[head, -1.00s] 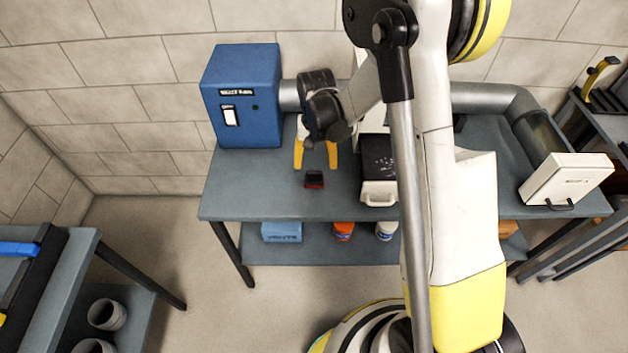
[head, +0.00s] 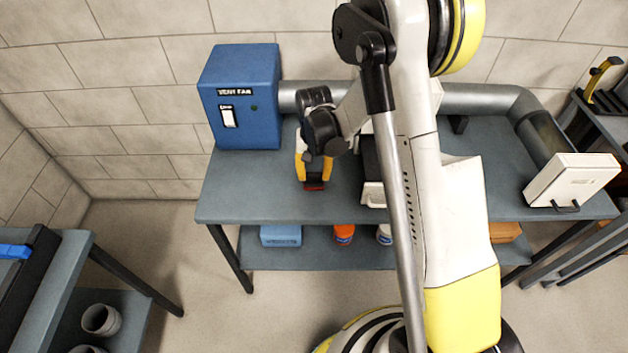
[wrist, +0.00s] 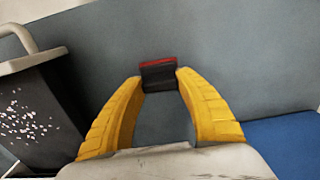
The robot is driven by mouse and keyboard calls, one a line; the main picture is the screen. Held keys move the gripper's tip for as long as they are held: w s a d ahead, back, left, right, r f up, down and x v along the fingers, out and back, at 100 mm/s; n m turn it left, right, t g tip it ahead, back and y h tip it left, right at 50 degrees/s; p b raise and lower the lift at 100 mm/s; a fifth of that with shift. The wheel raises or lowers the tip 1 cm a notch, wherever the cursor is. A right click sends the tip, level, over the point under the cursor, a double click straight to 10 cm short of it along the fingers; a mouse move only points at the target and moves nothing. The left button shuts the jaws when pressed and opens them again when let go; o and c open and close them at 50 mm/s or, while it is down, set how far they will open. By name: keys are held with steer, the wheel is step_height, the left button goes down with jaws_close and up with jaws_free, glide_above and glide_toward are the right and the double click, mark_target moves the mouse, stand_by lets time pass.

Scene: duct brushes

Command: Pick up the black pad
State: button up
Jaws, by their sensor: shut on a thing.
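The black pad (wrist: 159,76) is a small black block with a red edge. In the wrist view it sits between the tips of my yellow gripper fingers (wrist: 160,78), which touch its two sides. In the head view the pad (head: 314,185) shows at the front of the grey bench (head: 250,205), just below my gripper (head: 314,178). My gripper is shut on the pad. The pad is at or very near the bench top; I cannot tell whether it touches it.
A blue fan box (head: 240,100) stands on the bench to the left, joined to a grey duct (head: 470,97). A white-edged black tray (head: 372,190) is just right of the gripper. A white filter box (head: 570,180) stands at the right. The front left bench top is clear.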

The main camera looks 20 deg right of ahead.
mark_target(317, 175)
steer(key=shift+r+p, duration=0.3)
steer(key=shift+r, duration=0.25)
steer(key=r, duration=0.1)
steer(key=r+p, duration=0.2)
steer(key=r, duration=0.1)
steer(key=shift+s+d, duration=0.3)
steer(key=shift+s, duration=0.1)
steer(key=s+d+r+p, duration=0.3)
steer(key=s+d+r, duration=0.3)
steer(key=s, duration=0.2)
steer(key=shift+s+d, duration=0.2)
steer(key=shift+s, duration=0.05)
steer(key=shift+o, duration=0.7)
steer(key=shift+c, duration=0.5)
